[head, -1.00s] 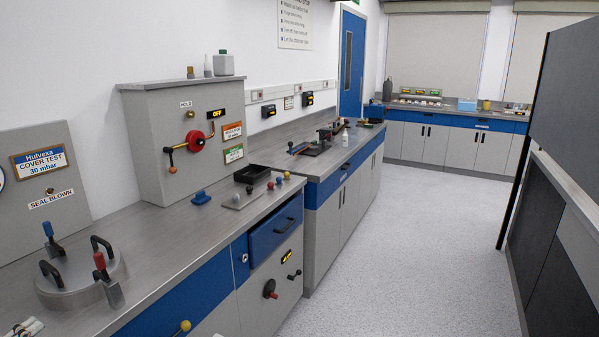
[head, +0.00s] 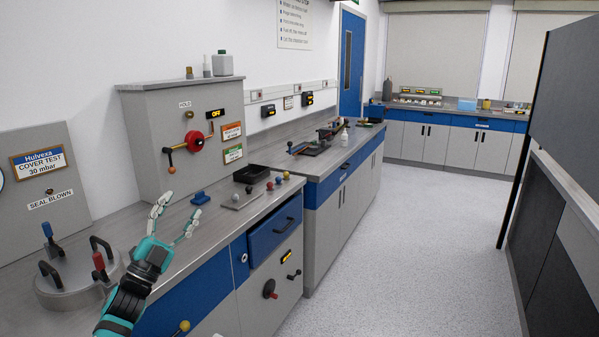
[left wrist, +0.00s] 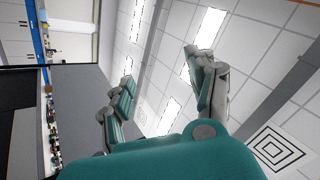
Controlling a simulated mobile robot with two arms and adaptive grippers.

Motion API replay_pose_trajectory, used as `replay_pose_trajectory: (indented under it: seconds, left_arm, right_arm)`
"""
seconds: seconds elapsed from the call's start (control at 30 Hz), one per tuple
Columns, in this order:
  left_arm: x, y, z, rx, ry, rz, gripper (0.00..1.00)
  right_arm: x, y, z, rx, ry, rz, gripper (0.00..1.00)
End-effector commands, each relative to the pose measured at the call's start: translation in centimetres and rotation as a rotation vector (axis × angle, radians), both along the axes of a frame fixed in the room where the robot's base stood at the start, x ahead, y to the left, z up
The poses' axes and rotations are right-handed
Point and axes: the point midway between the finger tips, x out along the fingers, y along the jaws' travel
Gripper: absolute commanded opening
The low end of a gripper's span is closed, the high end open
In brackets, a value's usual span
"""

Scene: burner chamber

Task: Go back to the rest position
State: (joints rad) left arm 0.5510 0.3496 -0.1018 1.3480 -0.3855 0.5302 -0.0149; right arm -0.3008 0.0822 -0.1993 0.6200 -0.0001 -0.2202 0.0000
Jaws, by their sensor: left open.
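My left gripper (head: 176,212) is in the head view at the lower left, in front of the grey bench. Its teal and grey fingers are spread apart, pointing up, with nothing between them. In the left wrist view the two fingers (left wrist: 162,85) are also apart and empty, with ceiling panels and lamps behind them. My right gripper is in neither view.
A round metal cover (head: 75,285) with upright handles lies on the bench left of my gripper. A grey panel box with a red valve wheel (head: 195,143) stands behind it. A blue drawer (head: 275,229) is to the right. The speckled floor (head: 420,240) is clear.

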Motion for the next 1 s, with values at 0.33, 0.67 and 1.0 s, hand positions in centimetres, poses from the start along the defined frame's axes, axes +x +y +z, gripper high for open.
replay_pose_trajectory:
  seconds: [0.33,0.67,1.0]
  left_arm:
    - [5.4,7.6,-7.2,-0.372,0.474,0.220,0.58]
    - [4.5,8.3,-22.2,-0.483,0.830,0.308,0.58]
    - [-4.4,6.4,-44.0,-0.482,1.191,0.393,0.58]
  right_arm:
    - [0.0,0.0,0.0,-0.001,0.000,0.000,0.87]
    - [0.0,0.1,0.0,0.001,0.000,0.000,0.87]
    - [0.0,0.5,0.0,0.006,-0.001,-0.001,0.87]
